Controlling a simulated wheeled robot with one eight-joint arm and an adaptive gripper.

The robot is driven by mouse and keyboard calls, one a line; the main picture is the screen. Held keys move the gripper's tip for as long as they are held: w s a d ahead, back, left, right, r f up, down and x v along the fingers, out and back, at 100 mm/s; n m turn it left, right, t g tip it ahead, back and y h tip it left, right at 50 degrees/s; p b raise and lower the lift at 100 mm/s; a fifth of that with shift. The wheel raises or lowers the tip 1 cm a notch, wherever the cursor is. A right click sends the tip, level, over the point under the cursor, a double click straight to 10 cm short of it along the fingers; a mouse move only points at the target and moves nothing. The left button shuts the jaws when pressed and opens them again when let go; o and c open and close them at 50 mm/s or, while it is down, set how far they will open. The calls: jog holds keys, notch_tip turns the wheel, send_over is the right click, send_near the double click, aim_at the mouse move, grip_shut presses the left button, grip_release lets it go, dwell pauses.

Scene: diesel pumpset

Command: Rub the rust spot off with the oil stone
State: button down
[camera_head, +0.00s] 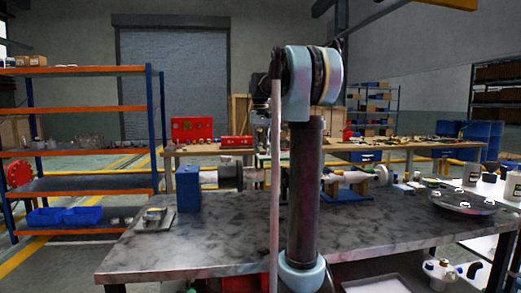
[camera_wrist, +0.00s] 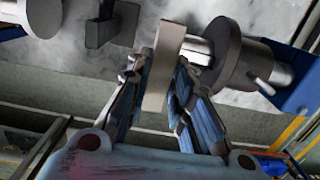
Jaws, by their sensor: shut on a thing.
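In the wrist view my gripper (camera_wrist: 160,78) is shut on a flat beige-grey block, the oil stone (camera_wrist: 163,62), which stands out between the blue finger pads. The stone's far end is beside a bright metal shaft (camera_wrist: 197,45) that joins a round grey flange (camera_wrist: 228,62). Whether stone and shaft touch, I cannot tell. I cannot make out a rust spot; the stone and fingers may hide it. In the head view my arm blocks the middle of the bench, and the gripper cannot be made out clearly.
The grey workbench (camera_head: 225,235) carries a blue block (camera_head: 187,190) at left, a small tray (camera_head: 154,220), a shaft on a blue stand (camera_head: 348,194), and a round metal disc (camera_head: 463,203) with bottles (camera_head: 472,174) at right. The bench's front left is clear.

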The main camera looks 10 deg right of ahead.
jog(key=shift+f, duration=2.5)
jog(key=shift+f, duration=0.95)
jog(key=shift+s, duration=0.15)
jog(key=shift+s+r, duration=0.1)
jog(key=shift+s, duration=0.4)
jog(key=shift+w, duration=1.2)
jog(key=shift+s+f, duration=0.15)
jog(key=shift+s, duration=0.5)
jog(key=shift+s+f, duration=0.15)
jog(key=shift+s, duration=0.5)
